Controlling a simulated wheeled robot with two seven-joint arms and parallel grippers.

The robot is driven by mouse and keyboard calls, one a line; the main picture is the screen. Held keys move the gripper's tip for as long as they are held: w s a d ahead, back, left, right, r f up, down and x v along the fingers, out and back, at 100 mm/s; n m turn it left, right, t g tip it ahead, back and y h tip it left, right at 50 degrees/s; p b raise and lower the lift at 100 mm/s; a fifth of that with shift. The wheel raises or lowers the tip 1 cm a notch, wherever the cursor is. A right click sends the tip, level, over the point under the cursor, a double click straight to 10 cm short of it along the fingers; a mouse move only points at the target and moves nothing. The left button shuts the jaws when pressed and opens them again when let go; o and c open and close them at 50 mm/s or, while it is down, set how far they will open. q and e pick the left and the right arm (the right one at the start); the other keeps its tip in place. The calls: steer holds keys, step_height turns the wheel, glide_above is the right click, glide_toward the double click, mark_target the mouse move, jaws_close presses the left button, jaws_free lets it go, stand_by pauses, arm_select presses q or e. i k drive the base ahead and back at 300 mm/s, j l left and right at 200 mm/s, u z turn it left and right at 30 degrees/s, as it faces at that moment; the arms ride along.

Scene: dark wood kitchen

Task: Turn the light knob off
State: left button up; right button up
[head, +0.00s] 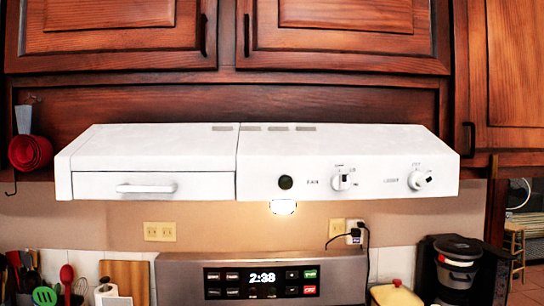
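A white range hood (150,150) spans the middle of the head view under dark wood cabinets. On the right of its front panel is the white light knob (420,180), with small lettering beside and above it that is hard to read. A second white knob, the fan knob (344,179), sits to its left. A bright lamp (283,207) glows under the hood. Neither of my grippers is in view.
Cabinets (340,35) hang above the hood. Below are the stove's display panel (262,281), wall outlets (160,231), a coffee maker (458,262) at right and utensils (66,277) at left. Red measuring cups (30,153) hang at far left. Space before the hood looks clear.

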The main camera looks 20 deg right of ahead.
mark_target(417, 180)
steer(key=z, duration=1.45)
steer(key=k+l, duration=0.05)
